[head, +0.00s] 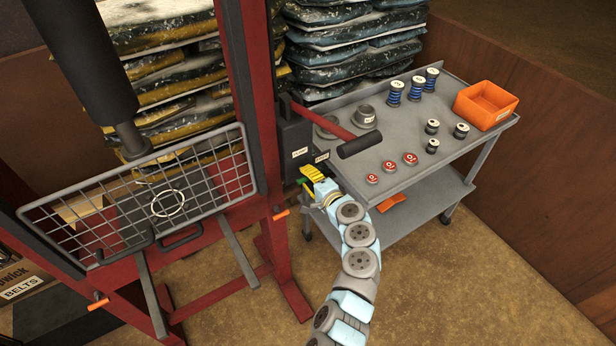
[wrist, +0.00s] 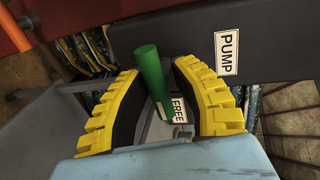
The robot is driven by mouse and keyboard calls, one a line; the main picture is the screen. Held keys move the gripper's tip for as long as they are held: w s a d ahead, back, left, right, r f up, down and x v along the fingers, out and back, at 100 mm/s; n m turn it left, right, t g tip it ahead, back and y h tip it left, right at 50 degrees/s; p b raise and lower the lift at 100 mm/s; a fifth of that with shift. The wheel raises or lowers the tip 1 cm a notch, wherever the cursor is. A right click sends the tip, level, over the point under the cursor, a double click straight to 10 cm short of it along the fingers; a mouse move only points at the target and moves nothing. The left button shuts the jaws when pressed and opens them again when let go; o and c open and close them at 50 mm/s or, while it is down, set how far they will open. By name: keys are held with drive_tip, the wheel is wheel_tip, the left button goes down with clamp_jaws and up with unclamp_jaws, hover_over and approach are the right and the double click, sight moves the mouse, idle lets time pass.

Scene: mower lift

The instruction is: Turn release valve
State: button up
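The release valve shows as a green rod-shaped handle (wrist: 150,72) in the wrist view, with a white label reading FREE (wrist: 179,110) beside it. My gripper (wrist: 157,78) has yellow ribbed fingers with dark inner pads, spread on either side of the green handle. The handle stands between the pads, and I cannot tell whether either touches it. In the head view my gripper (head: 308,178) is just below the dark pump box (head: 295,145) on the red press frame, and the valve handle is hard to make out there.
A red pump lever with a black grip (head: 358,146) sticks out rightward above my gripper. A grey cart (head: 440,158) with spools, red-topped parts and an orange bin (head: 485,104) stands right. A wire guard (head: 215,168) is left. The floor (head: 480,290) at front right is clear.

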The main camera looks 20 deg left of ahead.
drive_tip(key=shift+o, duration=1.2)
drive_tip(key=shift+f, duration=0.1)
drive_tip(key=v, duration=1.2)
